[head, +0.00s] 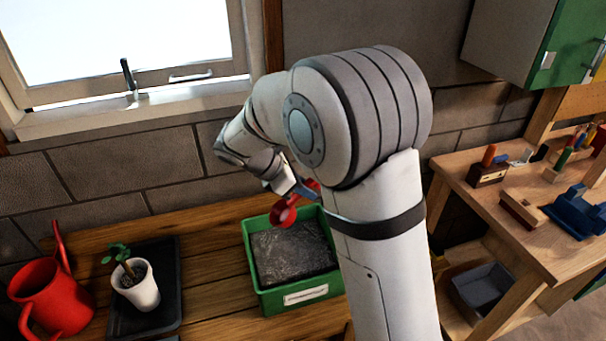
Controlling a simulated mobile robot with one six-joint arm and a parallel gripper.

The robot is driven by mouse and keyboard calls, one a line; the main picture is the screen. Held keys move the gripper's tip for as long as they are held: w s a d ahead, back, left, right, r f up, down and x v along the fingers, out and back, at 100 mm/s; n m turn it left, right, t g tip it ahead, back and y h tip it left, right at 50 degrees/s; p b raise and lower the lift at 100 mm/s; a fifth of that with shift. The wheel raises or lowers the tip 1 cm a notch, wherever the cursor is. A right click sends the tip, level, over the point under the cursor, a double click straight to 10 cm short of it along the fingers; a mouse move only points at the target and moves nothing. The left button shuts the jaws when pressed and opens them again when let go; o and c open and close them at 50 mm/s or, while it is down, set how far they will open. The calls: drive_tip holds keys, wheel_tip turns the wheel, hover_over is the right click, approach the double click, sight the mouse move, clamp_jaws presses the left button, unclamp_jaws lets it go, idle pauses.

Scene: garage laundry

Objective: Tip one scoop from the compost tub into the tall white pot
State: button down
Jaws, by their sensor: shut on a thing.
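The compost tub (254,273) is a green box with a white label, nearly full of dark compost, on the wooden bench. A white pot (146,294) with a small leafy plant stands upright to the left of the tub. My gripper (295,190) is shut on a red scoop (284,213), above the back left part of the tub. My arm partly covers the gripper and the tub's right side. I cannot tell what the scoop's bowl holds.
The white pot stands on a black tray (167,259). A red watering can (45,299) is at the far left. Bare bench planks (213,275) lie between tray and tub. A brick wall and window are behind. A workbench (457,206) with tools is at right.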

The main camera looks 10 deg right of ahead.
drive_tip(key=shift+d+f+b, duration=0.15)
drive_tip(key=shift+f+b, duration=0.65)
drive_tip(key=shift+f, duration=0.1)
wheel_tip(320, 180, down, 15)
drive_tip(key=b, duration=0.9)
drive_tip(key=shift+r+b, duration=0.2)
drive_tip(key=shift+b, duration=0.15)
drive_tip(key=shift+s+f, duration=0.1)
wheel_tip(320, 180, up, 14)
drive_tip(key=p, duration=1.1)
drive_tip(key=shift+p, duration=0.35)
